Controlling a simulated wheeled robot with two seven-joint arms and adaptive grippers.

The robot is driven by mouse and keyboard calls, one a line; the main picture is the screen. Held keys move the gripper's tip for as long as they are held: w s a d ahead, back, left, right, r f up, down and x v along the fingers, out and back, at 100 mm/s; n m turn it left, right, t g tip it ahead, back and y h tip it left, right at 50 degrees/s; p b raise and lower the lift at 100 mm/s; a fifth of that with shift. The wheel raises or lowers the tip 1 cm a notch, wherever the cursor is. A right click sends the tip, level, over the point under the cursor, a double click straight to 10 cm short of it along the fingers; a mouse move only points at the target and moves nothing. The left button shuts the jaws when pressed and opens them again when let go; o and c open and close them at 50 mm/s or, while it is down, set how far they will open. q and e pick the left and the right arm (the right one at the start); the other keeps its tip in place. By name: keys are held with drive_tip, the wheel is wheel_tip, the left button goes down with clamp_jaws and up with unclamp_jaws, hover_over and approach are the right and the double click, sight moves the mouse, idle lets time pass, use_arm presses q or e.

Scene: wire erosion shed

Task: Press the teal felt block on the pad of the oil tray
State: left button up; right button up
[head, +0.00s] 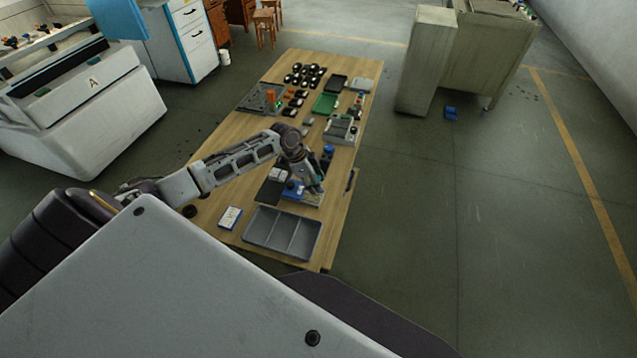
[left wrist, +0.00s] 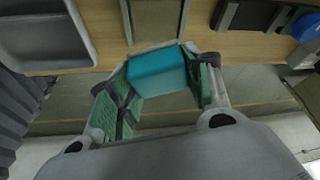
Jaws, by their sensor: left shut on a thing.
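My left gripper (head: 314,189) is low over the right part of the wooden table in the head view. In the left wrist view, its green-padded fingers (left wrist: 160,84) are shut on the teal felt block (left wrist: 157,70). The block sits tilted between them. A shallow olive-brown rectangle with a pale rim, which looks like the oil tray (left wrist: 156,22), lies just beyond the block in that view. Its pad cannot be made out, and I cannot tell whether the block touches anything. The block is not clear in the head view. My right gripper is not in view.
A grey compartment tray (head: 283,233) stands at the table's near end, with a small white-and-blue box (head: 230,217) to its left. A blue round thing (head: 328,150) and a grey box (head: 341,131) stand beyond the gripper. Several small parts crowd the far end.

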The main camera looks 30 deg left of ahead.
sight(314, 196)
use_arm(q)
drive_tip(key=shift+w+a+m, duration=0.1)
drive_tip(key=shift+a+m, duration=0.2)
drive_tip(key=shift+a, duration=0.05)
drive_tip(key=shift+f, duration=0.1)
drive_tip(key=shift+f+b, duration=2.45)
drive_tip(key=shift+f, duration=0.05)
drive_tip(key=shift+f, duration=0.4)
idle(0.9)
drive_tip(key=shift+s+f, duration=0.2)
idle(2.2)
drive_tip(key=shift+r+p, duration=0.1)
drive_tip(key=shift+p, duration=0.2)
drive_tip(key=shift+w+r+p, duration=0.2)
drive_tip(key=shift+r+p, duration=3.1)
drive_tip(key=shift+r, duration=0.3)
